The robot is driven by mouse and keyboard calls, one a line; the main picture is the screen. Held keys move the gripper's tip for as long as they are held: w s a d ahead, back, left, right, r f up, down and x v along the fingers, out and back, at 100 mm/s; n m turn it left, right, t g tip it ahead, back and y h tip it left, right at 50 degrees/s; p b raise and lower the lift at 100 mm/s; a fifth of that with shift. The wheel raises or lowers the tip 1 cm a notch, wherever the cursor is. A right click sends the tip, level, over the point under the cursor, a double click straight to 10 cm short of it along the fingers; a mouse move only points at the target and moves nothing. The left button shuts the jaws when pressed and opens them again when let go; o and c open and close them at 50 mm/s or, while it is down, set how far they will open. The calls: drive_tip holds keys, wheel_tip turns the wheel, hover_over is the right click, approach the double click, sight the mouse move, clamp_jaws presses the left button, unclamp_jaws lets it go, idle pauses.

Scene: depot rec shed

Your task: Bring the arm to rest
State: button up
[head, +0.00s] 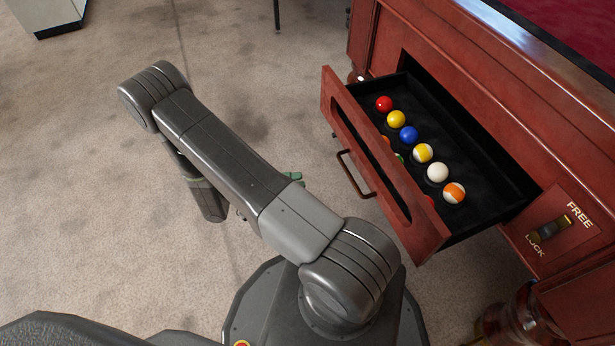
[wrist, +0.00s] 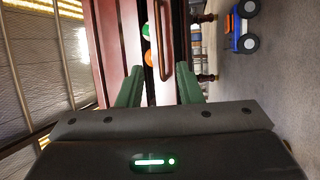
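My gripper (wrist: 159,82) shows in the wrist view with its two green fingers spread apart and nothing seen between them. In the head view most of my gripper is hidden behind my bent arm; a bit of green finger (head: 293,177) shows left of the drawer handle (head: 356,174), apart from it. The fingers point toward the drawer front, and the handle (wrist: 167,42) is beyond them in the wrist view.
A wooden drawer (head: 375,150) stands open from the red-brown table (head: 440,50), with several coloured balls (head: 409,135) inside. A FREE/LOCK switch (head: 548,230) is at right. A blue wheeled object (wrist: 243,30) is on the carpet. Carpet at left (head: 80,200) is clear.

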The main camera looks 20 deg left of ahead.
drive_tip(key=shift+a, duration=0.15)
drive_tip(key=b+x, duration=0.2)
drive_tip(key=x, duration=1.2)
drive_tip(key=shift+b, duration=0.3)
drive_tip(key=shift+f, duration=0.1)
drive_tip(key=shift+s, duration=0.1)
